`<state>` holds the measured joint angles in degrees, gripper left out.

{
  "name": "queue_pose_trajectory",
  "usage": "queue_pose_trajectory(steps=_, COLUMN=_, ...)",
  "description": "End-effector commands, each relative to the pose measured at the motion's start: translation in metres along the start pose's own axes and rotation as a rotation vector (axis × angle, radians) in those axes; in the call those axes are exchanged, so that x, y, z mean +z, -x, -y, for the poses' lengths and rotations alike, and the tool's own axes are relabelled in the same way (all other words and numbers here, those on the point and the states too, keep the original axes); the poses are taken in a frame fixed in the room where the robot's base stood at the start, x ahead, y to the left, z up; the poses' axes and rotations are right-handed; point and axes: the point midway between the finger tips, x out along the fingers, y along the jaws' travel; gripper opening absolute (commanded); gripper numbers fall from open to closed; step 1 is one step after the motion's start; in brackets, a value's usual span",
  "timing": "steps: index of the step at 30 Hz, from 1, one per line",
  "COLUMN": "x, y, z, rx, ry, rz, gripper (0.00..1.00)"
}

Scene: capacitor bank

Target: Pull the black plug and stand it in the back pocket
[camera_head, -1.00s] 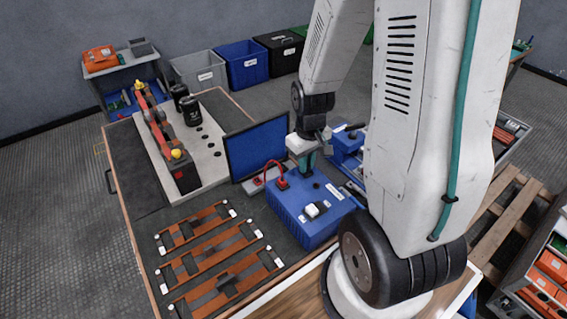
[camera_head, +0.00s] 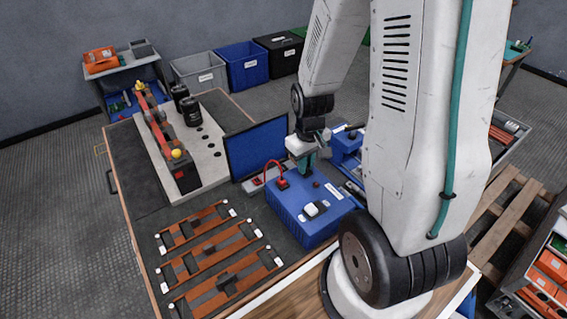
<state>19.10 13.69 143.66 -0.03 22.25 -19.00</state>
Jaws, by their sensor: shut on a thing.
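A blue box (camera_head: 312,228) stands on the near right part of the bench. A red plug with a red lead (camera_head: 283,184) sits in its top, and a small black round part (camera_head: 316,184) shows to the right of it. My gripper (camera_head: 308,168) points down at the back of the blue box's top, its teal fingers shut on what I take to be the black plug, which the fingers hide. I cannot tell whether the plug is seated or lifted. A second blue block (camera_head: 347,143) with a black part on top stands behind, partly hidden by my arm. I cannot make out the back pocket.
A dark blue panel (camera_head: 257,147) stands upright just left of my gripper. Orange-brown bars (camera_head: 213,247) lie at the front left. A pale plate (camera_head: 207,158) at the back left carries black cylinders (camera_head: 191,111) and an orange-and-black assembly (camera_head: 160,132).

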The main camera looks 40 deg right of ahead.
Motion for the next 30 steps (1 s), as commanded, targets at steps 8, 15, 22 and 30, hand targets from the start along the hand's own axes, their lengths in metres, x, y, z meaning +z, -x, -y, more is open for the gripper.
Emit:
queue_pose_trajectory(steps=8, x=0.008, y=-0.010, z=0.003, rx=-0.008, ry=-0.004, rz=0.024, gripper=0.00)
queue_pose_trajectory(steps=15, x=0.007, y=-0.011, z=0.003, rx=-0.008, ry=-0.005, rz=0.025, gripper=0.31)
queue_pose_trajectory(steps=22, x=0.006, y=0.002, z=0.002, rx=-0.006, ry=-0.005, rz=0.017, gripper=0.31)
queue_pose_trajectory(steps=30, x=0.004, y=0.048, z=0.001, rx=-0.001, ry=-0.003, rz=0.001, gripper=0.38)
